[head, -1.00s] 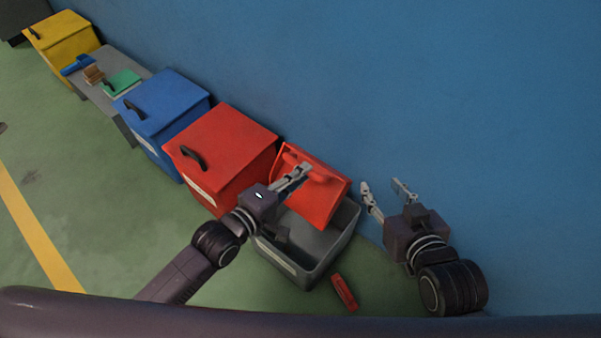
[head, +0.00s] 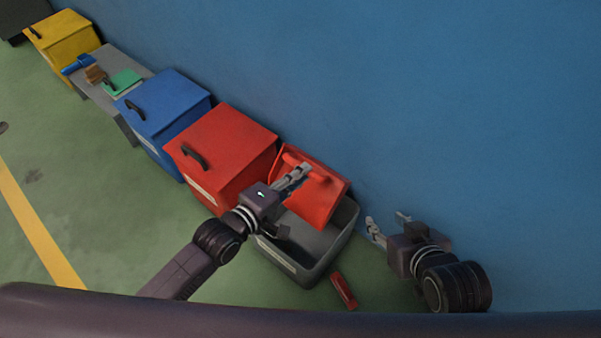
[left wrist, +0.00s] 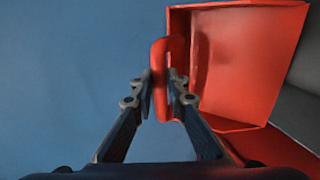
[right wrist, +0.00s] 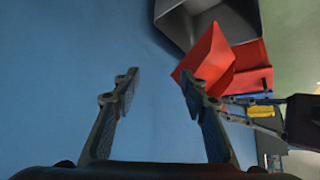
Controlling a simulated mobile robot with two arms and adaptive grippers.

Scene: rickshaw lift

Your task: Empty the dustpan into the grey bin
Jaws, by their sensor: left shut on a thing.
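The red dustpan (head: 325,197) is tilted steeply over the back of the open grey bin (head: 338,245). My left gripper (head: 300,172) is shut on its handle, which shows between the fingers in the left wrist view (left wrist: 159,85). The dustpan's tray (left wrist: 235,65) looks empty there. Part of the bin's inside is hidden by the dustpan and my left arm, so I cannot tell what lies in it. My right gripper (head: 388,222) is open and empty, to the right of the bin near the wall. The right wrist view shows the dustpan (right wrist: 215,62) and bin (right wrist: 228,18) beyond its fingers.
A closed red bin (head: 225,150) stands left of the grey one, then a blue bin (head: 165,105). A grey bench (head: 103,97) holds a brush and other small things. A yellow bin (head: 62,38) is farther off. A small red object (head: 343,290) lies on the floor.

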